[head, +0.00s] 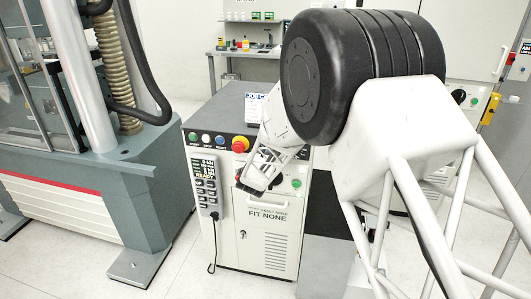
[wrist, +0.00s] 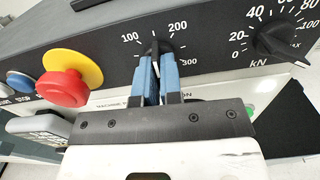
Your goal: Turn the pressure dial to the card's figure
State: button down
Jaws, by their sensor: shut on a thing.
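My gripper (wrist: 158,80) has its blue fingers closed on the black knob of a dial (wrist: 155,46) marked 100, 200 and 300. The knob's white pointer line points up, between 100 and 200; its unit is hidden by the fingers. In the head view my gripper (head: 250,183) is at the front panel of the cabinet, and the dial is hidden behind it. A white job card (head: 255,108) stands on the cabinet top, partly covered by my arm. Its figure is too small to read.
Right of the gripped dial is a second black dial (wrist: 280,38) marked in kN. A red stop button (wrist: 64,88) on a yellow base is to the left. A pendant (head: 206,185) hangs on the cabinet front (head: 265,245). A testing machine (head: 120,170) stands at left.

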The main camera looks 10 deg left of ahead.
jog(key=shift+n, duration=0.3)
jog(key=c, duration=1.3)
grip_release()
jog(key=shift+s, duration=0.15)
jog(key=shift+s, duration=3.75)
